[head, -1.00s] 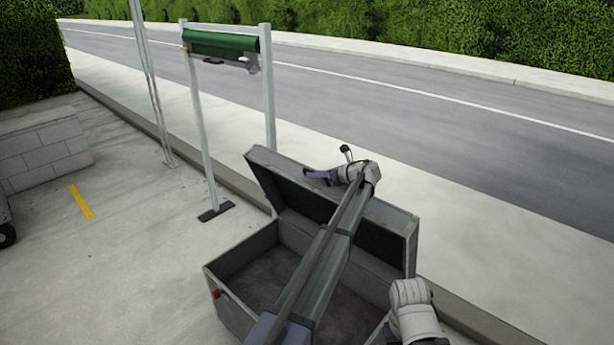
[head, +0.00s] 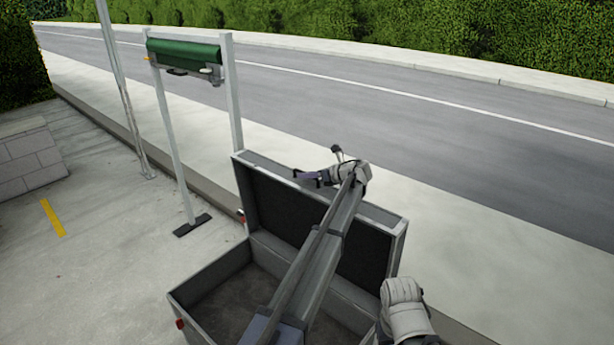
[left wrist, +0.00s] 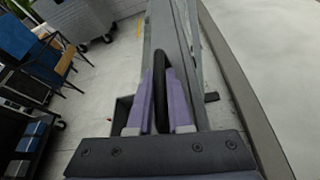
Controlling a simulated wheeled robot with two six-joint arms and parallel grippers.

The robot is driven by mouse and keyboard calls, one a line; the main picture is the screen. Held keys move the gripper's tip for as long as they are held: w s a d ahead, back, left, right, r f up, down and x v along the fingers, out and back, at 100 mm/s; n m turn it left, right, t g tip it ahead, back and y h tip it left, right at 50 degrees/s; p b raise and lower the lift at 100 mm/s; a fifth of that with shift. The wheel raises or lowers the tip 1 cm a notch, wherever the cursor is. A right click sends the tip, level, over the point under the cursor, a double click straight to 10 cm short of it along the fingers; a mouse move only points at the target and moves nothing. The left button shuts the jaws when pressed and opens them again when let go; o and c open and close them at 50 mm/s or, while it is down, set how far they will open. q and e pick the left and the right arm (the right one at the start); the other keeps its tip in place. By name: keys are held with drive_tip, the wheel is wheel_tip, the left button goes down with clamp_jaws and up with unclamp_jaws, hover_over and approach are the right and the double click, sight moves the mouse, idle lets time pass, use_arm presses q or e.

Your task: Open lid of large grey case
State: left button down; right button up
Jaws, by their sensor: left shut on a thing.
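The large grey case (head: 206,279) stands open on the pavement in the lower middle of the head view. Its lid (head: 262,204) stands raised along the far side, dark lining facing me. My left arm reaches across the open case, and my left gripper (head: 310,177) is at the lid's top edge. In the left wrist view its purple fingers (left wrist: 162,105) are closed on a black handle (left wrist: 162,88) beside the grey lid (left wrist: 168,32). My arm hides part of the case's inside. My right gripper is out of view.
A frame with a green roll (head: 186,54) stands behind the case at left, its foot (head: 192,225) on the pavement. The kerb and road (head: 420,110) lie beyond. The left wrist view shows blue chairs (left wrist: 25,45) and a dark cart (left wrist: 28,125).

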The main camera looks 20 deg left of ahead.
sight(325, 190)
use_arm(q)
drive_tip(key=c, duration=0.8)
unclamp_jaws()
drive_tip(key=shift+c, duration=0.2)
drive_tip(key=p+v, duration=0.3)
drive_tip(key=v, duration=0.4)
drive_tip(key=shift+s+d+r, duration=0.1)
drive_tip(key=shift+d+r, duration=0.1)
drive_tip(key=shift+d, duration=0.2)
drive_tip(key=shift+d, duration=0.1)
drive_tip(key=shift+w+p+v, duration=0.15)
drive_tip(key=shift+p+v, duration=0.4)
drive_tip(key=shift+v, duration=1.1)
drive_tip(key=shift+w+p+v, duration=0.15)
drive_tip(key=shift+p+v, duration=0.4)
drive_tip(key=shift+v, duration=1.15)
drive_tip(key=shift+s+d+r+p, duration=0.1)
drive_tip(key=shift+d+p, duration=0.05)
drive_tip(key=shift+d, duration=0.4)
drive_tip(key=shift+s+d+r+p, duration=0.1)
drive_tip(key=shift+d+p, duration=0.05)
drive_tip(key=shift+d, duration=0.4)
drive_tip(key=shift+c, duration=0.3)
